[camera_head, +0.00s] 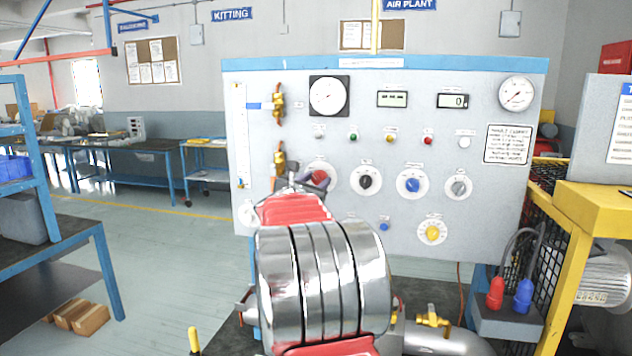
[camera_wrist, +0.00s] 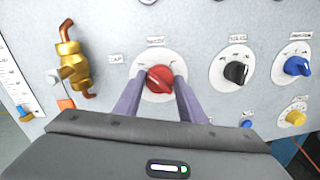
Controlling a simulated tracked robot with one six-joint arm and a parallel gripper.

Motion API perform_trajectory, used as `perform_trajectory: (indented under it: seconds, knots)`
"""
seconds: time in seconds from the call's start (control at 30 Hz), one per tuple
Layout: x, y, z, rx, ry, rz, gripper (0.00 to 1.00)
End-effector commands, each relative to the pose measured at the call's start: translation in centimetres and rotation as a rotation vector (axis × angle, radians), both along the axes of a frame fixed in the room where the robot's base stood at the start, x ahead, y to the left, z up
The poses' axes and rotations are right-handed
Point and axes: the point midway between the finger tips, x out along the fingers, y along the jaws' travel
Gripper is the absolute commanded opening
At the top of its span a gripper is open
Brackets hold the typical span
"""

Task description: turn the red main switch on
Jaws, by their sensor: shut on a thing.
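The red main switch (camera_wrist: 160,79) is a round red knob on a white dial, on the grey panel, in the upper middle of the wrist view. In the head view the red knob (camera_head: 319,178) is partly hidden behind my gripper and arm. My gripper (camera_wrist: 156,84) has one finger on each side of the red knob and is shut on it. The knob's pointer direction is hard to read between the fingers.
To the right on the panel (camera_head: 400,242) are a black knob (camera_head: 365,181), a blue knob (camera_head: 411,184), a grey knob (camera_head: 459,187) and a yellow knob (camera_head: 432,233). A brass valve (camera_wrist: 74,62) sticks out left of the red knob.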

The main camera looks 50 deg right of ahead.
Motion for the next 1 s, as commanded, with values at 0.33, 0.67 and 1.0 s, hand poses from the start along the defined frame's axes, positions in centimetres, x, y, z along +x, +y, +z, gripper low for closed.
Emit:
perform_trajectory:
  seconds: [0.33,0.67,1.0]
  knots:
    - [0.07,0.16,0.20,0.021,-0.057,0.002,0.14]
    - [0.02,0.15,0.30,0.104,-0.248,0.004,0.14]
    - [-0.14,0.10,0.32,0.229,-0.538,0.003,0.14]
